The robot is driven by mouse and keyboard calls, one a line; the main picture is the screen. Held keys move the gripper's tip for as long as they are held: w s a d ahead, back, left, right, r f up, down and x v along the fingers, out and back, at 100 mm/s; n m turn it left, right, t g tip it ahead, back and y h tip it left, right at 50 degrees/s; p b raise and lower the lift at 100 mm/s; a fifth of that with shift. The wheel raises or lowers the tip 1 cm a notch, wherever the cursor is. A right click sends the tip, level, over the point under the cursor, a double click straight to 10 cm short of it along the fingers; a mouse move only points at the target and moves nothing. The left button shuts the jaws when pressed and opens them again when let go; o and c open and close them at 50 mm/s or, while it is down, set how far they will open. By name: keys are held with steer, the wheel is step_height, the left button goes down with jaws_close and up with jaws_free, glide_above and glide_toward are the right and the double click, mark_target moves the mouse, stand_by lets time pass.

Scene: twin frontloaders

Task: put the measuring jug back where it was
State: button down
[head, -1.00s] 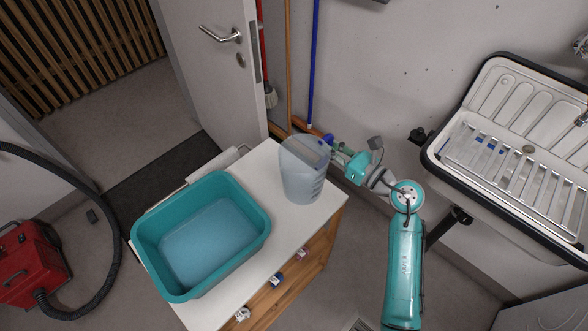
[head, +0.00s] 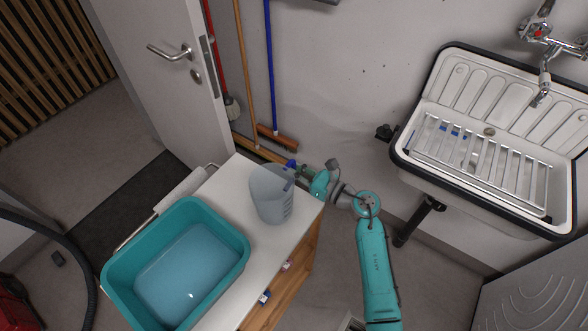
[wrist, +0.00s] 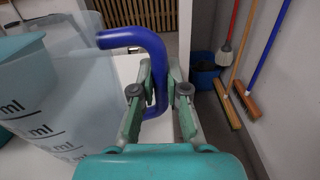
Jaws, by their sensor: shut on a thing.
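The measuring jug (head: 271,196) is a translucent grey-blue vessel at the back right end of the white table top. In the wrist view the jug (wrist: 60,100) fills the left side, with dark ml marks on its wall and a blue handle (wrist: 132,38). My gripper (wrist: 160,88) is shut on the handle, with one green finger on each side of it. In the head view my gripper (head: 300,168) reaches the jug from the right. The jug looks upright there. I cannot tell whether its base touches the table.
A teal basin (head: 110,262) takes up the front left of the table (head: 243,245). Brooms and a mop (head: 272,70) lean on the wall behind. A sink (head: 450,185) with a metal grate hangs at the right. A door (head: 130,40) stands open behind.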

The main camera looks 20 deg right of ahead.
steer(key=shift+f, duration=0.15)
steer(key=c, duration=1.6)
jaws_free()
steer(key=shift+f, duration=0.1)
steer(key=o, duration=0.4)
steer(key=shift+s+d, duration=0.1)
steer(key=shift+s, duration=0.05)
steer(key=v, duration=1.1)
steer(key=shift+s+d+r, duration=0.15)
steer(key=shift+s+r, duration=0.05)
steer(key=shift+s, duration=0.1)
